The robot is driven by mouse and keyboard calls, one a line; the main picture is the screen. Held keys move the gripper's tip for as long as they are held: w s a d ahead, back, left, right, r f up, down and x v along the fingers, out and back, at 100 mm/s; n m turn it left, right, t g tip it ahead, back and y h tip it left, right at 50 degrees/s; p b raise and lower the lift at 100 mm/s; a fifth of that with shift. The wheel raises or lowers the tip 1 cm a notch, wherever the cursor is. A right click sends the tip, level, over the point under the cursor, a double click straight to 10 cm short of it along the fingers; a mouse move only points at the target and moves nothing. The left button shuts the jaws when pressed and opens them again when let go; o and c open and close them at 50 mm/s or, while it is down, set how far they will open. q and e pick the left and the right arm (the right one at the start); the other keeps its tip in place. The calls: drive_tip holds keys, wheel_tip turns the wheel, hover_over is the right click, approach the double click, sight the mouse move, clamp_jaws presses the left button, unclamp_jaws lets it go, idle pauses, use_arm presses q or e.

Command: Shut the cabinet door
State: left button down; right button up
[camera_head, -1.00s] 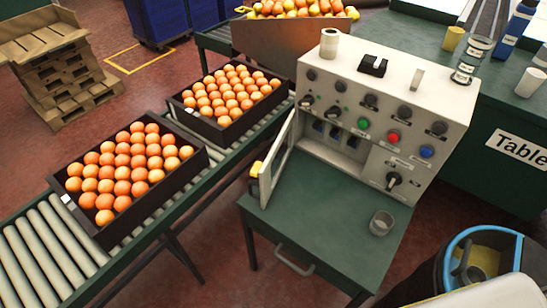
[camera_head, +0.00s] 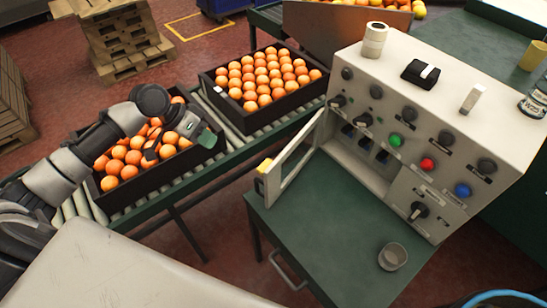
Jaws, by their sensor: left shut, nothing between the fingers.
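The cabinet door (camera_head: 284,172) is a pale framed panel that stands open at the left of the grey control cabinet (camera_head: 440,118). A yellow piece (camera_head: 264,166) sits on its outer left edge. The cabinet's opening shows dark switches inside, and the door stands over the green table. My left gripper (camera_head: 208,140) is shut and empty. It is over the near orange crate, to the left of the door and apart from it. My right gripper is out of view.
Two dark crates of oranges, the near one (camera_head: 118,212) and the far one (camera_head: 232,117), stand on the roller conveyor (camera_head: 215,166) at left.

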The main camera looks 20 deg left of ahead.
use_arm(q)
drive_tip(key=w+d+f+p, duration=0.1)
drive_tip(key=d+f, duration=0.5)
drive_tip(key=d, duration=0.4)
drive_tip(key=shift+f, duration=0.25)
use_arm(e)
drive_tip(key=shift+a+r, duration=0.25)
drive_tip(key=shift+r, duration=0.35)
use_arm(q)
drive_tip(key=shift+a, duration=0.1)
